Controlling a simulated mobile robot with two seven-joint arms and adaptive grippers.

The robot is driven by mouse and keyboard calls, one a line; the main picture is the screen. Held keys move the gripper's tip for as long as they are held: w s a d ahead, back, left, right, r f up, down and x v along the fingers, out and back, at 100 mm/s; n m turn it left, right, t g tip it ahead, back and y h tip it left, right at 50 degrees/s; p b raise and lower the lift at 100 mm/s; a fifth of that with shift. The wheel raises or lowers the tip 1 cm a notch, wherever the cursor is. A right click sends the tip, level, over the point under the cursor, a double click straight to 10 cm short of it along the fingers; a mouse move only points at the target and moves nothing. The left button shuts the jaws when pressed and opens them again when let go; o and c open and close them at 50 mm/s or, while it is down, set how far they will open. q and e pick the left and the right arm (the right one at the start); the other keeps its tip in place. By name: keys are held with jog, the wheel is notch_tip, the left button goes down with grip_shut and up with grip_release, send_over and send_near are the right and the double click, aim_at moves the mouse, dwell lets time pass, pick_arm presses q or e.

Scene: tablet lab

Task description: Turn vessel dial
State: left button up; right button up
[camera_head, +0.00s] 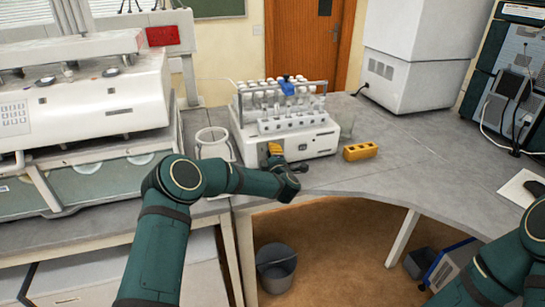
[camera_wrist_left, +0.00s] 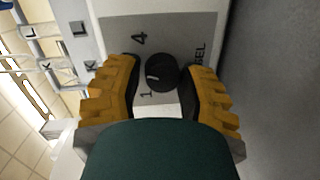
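The vessel dial (camera_wrist_left: 162,72) is a round black knob with a pale mark, on a grey panel (camera_wrist_left: 186,32) of a white machine. The digits 4 and 1 and part of a word ending in "EL" show around it. In the left wrist view, the orange fingers of my left gripper (camera_wrist_left: 164,84) stand on either side of the dial, open, with a small gap at each side. In the head view, my left gripper (camera_head: 275,152) is at the front of the white machine (camera_head: 316,141), and the dial is hidden. My right gripper is out of view.
Glass vessels stand in the machine's rack (camera_head: 284,90). A yellow block with holes (camera_head: 360,151) and a small clear beaker (camera_head: 347,127) are to its right. A white-rimmed jar (camera_head: 212,142) stands to its left. The right bench top (camera_head: 430,150) is largely clear.

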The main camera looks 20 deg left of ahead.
pick_arm(q)
jog(key=shift+o, duration=1.4)
jog(key=shift+s, duration=0.1)
jog(key=v, duration=1.1)
jog(key=shift+s+d, duration=0.15)
jog(key=shift+s, duration=0.2)
